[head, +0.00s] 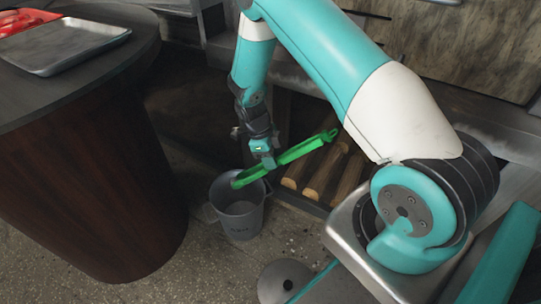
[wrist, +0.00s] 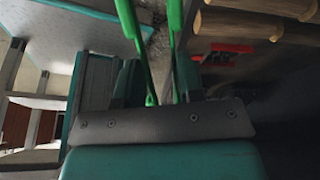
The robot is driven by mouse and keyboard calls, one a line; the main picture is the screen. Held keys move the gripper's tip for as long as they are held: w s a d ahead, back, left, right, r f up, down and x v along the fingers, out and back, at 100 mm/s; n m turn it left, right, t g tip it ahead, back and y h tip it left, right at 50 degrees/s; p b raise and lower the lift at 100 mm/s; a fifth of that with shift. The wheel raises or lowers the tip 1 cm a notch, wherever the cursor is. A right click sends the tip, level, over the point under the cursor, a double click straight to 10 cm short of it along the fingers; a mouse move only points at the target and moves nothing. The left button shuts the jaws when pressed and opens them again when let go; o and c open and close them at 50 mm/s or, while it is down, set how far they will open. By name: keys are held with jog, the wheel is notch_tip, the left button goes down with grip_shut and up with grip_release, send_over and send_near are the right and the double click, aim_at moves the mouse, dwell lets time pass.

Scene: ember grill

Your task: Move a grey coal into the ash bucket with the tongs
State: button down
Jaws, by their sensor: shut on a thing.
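My gripper (head: 263,160) is shut on the green tongs (head: 305,150) and holds them slanted above the floor. Whether that end is inside the rim I cannot tell. In the wrist view the two green arms of the tongs (wrist: 132,45) stretch away from my gripper (wrist: 155,92), apart from each other. I see no grey coal in either view; the tong tips and the bucket's bottom are not clear.
A round dark-wood counter (head: 90,180) stands close to the left of the bucket, with a metal tray (head: 70,50) and a red tray (head: 22,20) on top. Cut logs (head: 345,170) lie in a recess right of the bucket.

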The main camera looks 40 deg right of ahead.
notch_tip(320, 180, down, 8)
jog(key=b, duration=0.6)
jog(key=shift+r, duration=0.15)
jog(key=c, duration=0.9)
grip_release()
jog(key=shift+r, duration=0.1)
notch_tip(320, 180, up, 6)
jog(key=p, duration=0.4)
jog(key=shift+p, duration=0.4)
jog(key=shift+o, duration=0.3)
